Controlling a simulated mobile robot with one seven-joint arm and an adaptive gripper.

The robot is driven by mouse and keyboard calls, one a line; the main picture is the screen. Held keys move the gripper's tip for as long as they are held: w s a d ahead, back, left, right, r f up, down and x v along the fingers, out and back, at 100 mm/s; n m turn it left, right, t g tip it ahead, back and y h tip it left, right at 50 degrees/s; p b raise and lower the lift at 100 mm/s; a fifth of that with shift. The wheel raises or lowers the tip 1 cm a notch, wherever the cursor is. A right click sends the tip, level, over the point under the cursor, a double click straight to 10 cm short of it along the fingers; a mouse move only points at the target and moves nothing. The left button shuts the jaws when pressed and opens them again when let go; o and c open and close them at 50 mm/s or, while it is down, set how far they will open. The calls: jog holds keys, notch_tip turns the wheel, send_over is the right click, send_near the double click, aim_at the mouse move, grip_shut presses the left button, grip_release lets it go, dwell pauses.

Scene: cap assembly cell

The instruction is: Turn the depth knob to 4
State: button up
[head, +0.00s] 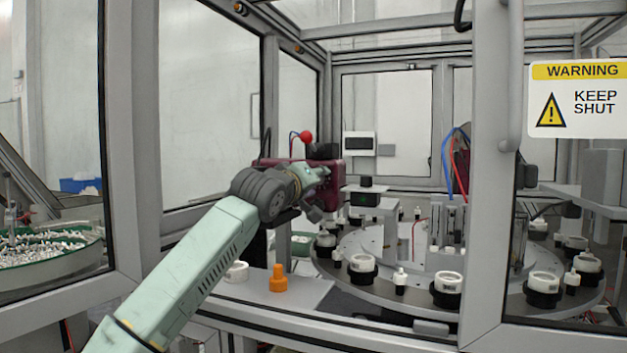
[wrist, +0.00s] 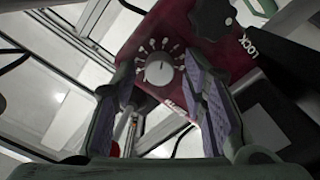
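The depth knob is a pale round dial (wrist: 159,72) with a ring of white marks above it. It sits on the face of a dark red box (wrist: 150,32). In the wrist view my gripper (wrist: 160,72) is open, with one purple-padded finger left of the dial and one right. A gap shows on both sides of the dial. I cannot read its setting or judge the remaining distance. In the head view the dark red box (head: 331,171) is partly behind my gripper (head: 322,190), and the dial is hidden.
A dark knob (wrist: 210,18) beside the word LOCK is on the same box. A rotary table (head: 410,290) with white caps in black holders lies to the right. An orange part (head: 278,279) stands on the ledge. Frame posts (head: 490,180) border the opening.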

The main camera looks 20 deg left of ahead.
grip_shut()
jog(key=shift+f+n, duration=0.1)
jog(key=shift+n, duration=0.2)
jog(key=n+b, duration=0.7)
jog(key=n, duration=0.4)
jog(key=shift+b, duration=0.4)
jog(key=shift+n, duration=0.3)
dwell(0.3)
jog(key=shift+o, duration=1)
grip_release()
